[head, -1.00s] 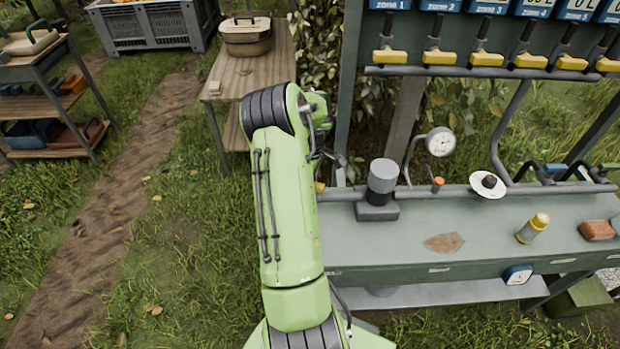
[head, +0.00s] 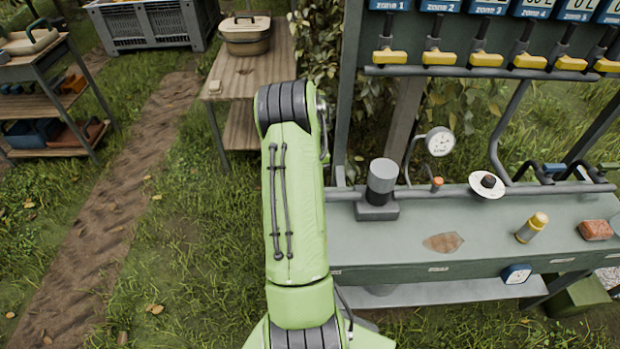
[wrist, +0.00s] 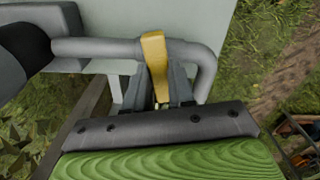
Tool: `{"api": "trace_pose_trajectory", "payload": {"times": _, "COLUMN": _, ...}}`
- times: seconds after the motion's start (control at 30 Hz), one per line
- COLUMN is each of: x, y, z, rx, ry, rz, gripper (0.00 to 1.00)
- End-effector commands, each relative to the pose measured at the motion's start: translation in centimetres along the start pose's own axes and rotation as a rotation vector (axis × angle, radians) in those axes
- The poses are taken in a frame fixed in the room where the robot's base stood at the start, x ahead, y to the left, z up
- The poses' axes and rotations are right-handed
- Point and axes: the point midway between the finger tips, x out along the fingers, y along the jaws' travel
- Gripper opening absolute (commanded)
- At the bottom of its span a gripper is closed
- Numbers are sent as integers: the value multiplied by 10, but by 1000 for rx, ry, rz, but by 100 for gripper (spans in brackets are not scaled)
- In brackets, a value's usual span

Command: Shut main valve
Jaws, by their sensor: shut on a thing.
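The main valve's yellow lever (wrist: 155,60) shows in the wrist view, on a grey pipe (wrist: 95,48) that bends at its right end. The lever lies across the pipe in that picture. My gripper (wrist: 157,88) is shut on the lever, with one finger on each side of it. The fingertips and the lower end of the lever are partly hidden. In the head view my green arm covers the gripper and the lever.
A grey bench (head: 400,245) carries a dark cylinder on a block (head: 381,185), a gauge (head: 440,141), a yellow-capped tube (head: 532,228) and a red-brown block (head: 595,230). Several yellow zone handles (head: 389,57) hang on the rack above. A wooden table (head: 255,75) stands behind left.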

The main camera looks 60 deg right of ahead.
Motion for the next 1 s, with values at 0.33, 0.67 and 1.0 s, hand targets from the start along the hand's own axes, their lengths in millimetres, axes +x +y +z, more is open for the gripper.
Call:
{"api": "trace_pose_trajectory", "payload": {"times": 0.33, "x": -1, "y": 0, "z": -1, "rx": 195, "ry": 3, "rz": 0, "gripper": 0}}
{"api": "trace_pose_trajectory", "payload": {"times": 0.67, "x": -1, "y": 1, "z": -1, "rx": 257, "ry": 3, "rz": 1, "gripper": 0}}
{"api": "trace_pose_trajectory", "payload": {"times": 1.0, "x": -1, "y": 1, "z": -1, "rx": 261, "ry": 4, "rz": 1, "gripper": 0}}
